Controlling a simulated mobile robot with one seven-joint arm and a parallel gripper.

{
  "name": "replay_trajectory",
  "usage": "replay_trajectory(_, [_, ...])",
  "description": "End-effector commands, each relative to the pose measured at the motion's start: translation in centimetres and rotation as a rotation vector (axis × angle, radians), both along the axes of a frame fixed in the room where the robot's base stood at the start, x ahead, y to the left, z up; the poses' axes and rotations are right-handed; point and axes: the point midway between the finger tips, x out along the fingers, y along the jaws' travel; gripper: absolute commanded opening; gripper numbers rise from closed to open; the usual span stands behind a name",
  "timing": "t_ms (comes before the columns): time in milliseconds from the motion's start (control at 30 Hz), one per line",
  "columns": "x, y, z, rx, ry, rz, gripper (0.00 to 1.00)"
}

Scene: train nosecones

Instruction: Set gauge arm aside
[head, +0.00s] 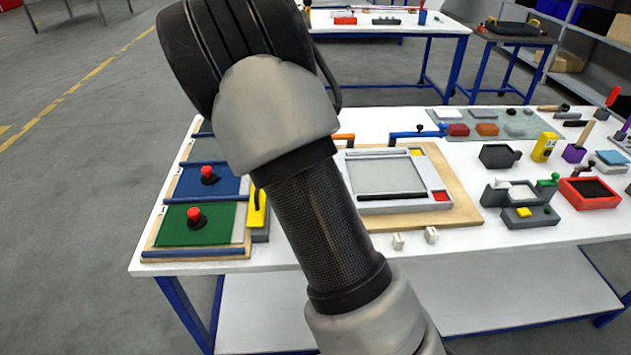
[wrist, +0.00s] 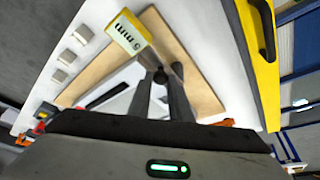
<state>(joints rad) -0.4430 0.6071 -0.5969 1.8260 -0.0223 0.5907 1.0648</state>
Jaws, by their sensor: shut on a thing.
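In the wrist view, my gripper (wrist: 163,84) is shut on the dark knob of a piece with a pale yellow-edged block marked "5 mm" (wrist: 128,36); this appears to be the gauge arm. The marked block points away from the fingers, over a wooden base board (wrist: 183,45). Its height above the board is unclear. In the head view, my arm hides the gripper and the held piece. The board (head: 465,215) carries a light grey fixture (head: 352,190) with a framed panel. A blue arm (head: 405,134) and an orange arm (head: 343,137) show at its back.
A yellow-and-grey tool (head: 257,212) stands left of the board, beside a rack with green (head: 205,232) and blue (head: 190,182) panels. Small white blocks (head: 398,241) lie at the front edge. Bins, including a red tray (head: 574,202), crowd the right. Little free tabletop shows.

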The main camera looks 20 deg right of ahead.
Motion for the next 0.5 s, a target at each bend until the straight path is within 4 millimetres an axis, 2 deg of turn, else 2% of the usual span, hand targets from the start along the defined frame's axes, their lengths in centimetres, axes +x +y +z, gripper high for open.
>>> replay_trajectory(300, [0.03, 0.2, -0.07, 0.003, -0.001, -0.001, 0.0])
replay_trajectory(333, [0.03, 0.2, -0.07, 0.003, -0.001, -0.001, 0.23])
replay_trajectory(400, [0.03, 0.18, -0.06, 0.003, -0.001, 0.0, 0.35])
replay_trajectory(500, [0.02, 0.14, -0.05, 0.002, 0.0, -0.001, 0.36])
